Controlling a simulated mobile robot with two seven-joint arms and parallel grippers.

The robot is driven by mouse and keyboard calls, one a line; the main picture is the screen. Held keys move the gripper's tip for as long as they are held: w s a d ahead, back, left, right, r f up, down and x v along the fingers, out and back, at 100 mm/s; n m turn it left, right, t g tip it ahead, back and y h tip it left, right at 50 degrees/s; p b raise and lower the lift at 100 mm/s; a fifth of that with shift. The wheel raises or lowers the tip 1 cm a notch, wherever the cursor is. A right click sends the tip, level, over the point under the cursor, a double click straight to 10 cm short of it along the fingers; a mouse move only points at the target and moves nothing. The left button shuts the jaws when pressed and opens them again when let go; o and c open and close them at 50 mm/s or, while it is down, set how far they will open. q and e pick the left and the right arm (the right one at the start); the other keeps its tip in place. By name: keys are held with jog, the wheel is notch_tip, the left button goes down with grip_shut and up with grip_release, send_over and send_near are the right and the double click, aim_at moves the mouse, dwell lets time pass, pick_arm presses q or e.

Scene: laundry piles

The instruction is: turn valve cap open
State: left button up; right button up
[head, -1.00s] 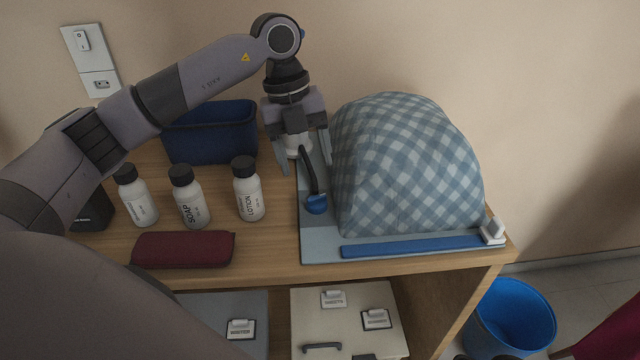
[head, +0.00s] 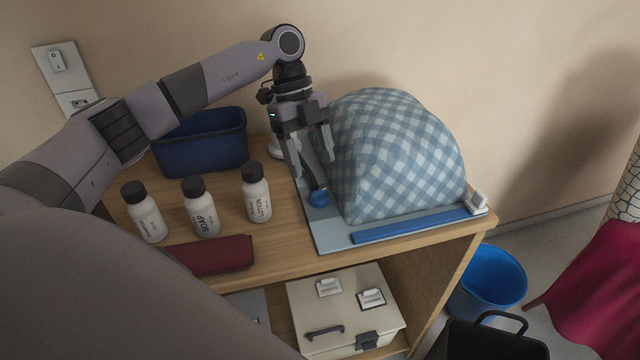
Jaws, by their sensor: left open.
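A blue-and-white checked, domed bag (head: 400,150) sits on a grey board on the table. A small blue cap-like piece (head: 319,197) lies at the board's left edge, at the lower end of a dark stalk. I cannot tell for sure that it is the valve cap. My left gripper (head: 312,168) points down just left of the bag, its two fingers apart and nothing seen held. The stalk shows below and between the fingers; whether they touch it is unclear. A white round part (head: 278,149) is partly hidden behind the gripper. My right gripper is out of view.
Three white bottles (head: 202,212) and a dark red case (head: 215,255) stand left on the table, with a navy bin (head: 205,150) behind. A blue bar (head: 415,226) with a white end piece (head: 476,202) lies along the board's front. A blue bucket (head: 488,283) is on the floor.

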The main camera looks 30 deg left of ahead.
aim_at(320, 192)
pick_arm(q)
jog(key=x, duration=0.5)
jog(key=shift+f, duration=0.15)
jog(key=shift+d+f, duration=0.25)
jog(key=shift+f, duration=0.3)
jog(key=shift+s, duration=0.1)
jog(key=c, duration=1.1)
jog(key=shift+o, duration=0.2)
jog(key=shift+r+m+g+p, duration=0.15)
jog(key=shift+m+g+p, duration=0.25)
jog(key=shift+m+p, duration=0.45)
jog(key=shift+m+g+y, duration=0.4)
jog(key=shift+m+y, duration=0.1)
jog(key=shift+m, duration=0.95)
jog(key=o, duration=1.1)
jog(key=shift+c, duration=0.2)
